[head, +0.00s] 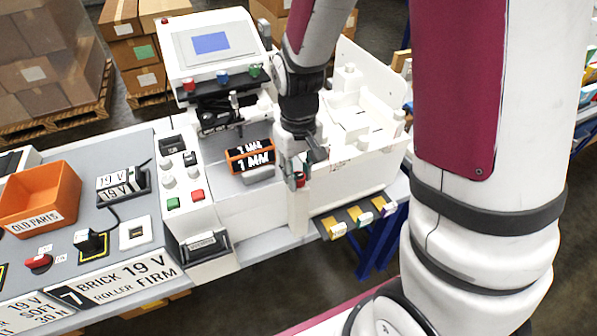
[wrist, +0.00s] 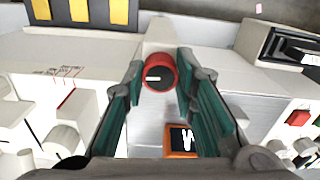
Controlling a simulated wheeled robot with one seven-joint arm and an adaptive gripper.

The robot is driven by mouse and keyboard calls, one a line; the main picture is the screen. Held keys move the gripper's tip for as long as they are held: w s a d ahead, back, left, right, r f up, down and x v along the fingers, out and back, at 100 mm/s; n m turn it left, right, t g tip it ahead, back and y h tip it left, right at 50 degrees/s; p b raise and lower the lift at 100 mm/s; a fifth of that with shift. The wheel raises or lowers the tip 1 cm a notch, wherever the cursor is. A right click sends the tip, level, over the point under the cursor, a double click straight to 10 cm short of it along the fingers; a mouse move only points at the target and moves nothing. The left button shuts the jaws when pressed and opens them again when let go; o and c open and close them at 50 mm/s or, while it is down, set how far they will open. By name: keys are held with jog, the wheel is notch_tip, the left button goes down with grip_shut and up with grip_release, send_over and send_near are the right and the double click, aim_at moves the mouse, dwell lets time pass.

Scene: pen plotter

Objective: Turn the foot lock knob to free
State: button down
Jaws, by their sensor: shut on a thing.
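The foot lock knob is a small red knob (wrist: 159,73) with a dark face and a short white mark, on the white plotter body. In the wrist view it sits between the two teal-padded fingers of my gripper (wrist: 162,68), which are shut on its sides. In the head view the knob (head: 299,180) shows as a small red spot under my gripper (head: 304,166) at the machine's front corner. The white mark points roughly sideways across the face. My fingers partly hide the panel around the knob. Red lines (wrist: 67,85) with small lettering, too small to read, lie to its left.
An orange-framed "1 MM" display (head: 250,157) stands left of my gripper. A screen console (head: 211,50) is behind. A panel with green and red buttons (head: 197,195) and an orange "OLD PARTS" bin (head: 42,198) lie left. Yellow-tagged pieces (head: 335,229) lie on a low front ledge.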

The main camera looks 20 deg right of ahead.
jog(key=n+p, duration=0.1)
jog(key=n, duration=0.3)
jog(key=n+p, duration=0.2)
jog(key=n, duration=0.2)
jog(key=shift+s+r+n, duration=0.1)
jog(key=shift+n, duration=0.3)
jog(key=n+p, duration=0.2)
jog(key=n, duration=0.2)
jog(key=shift+a+n+p, duration=0.1)
jog(key=shift+n+p, duration=0.6)
jog(key=shift+n, duration=1.3)
jog(key=c, duration=1.3)
grip_release()
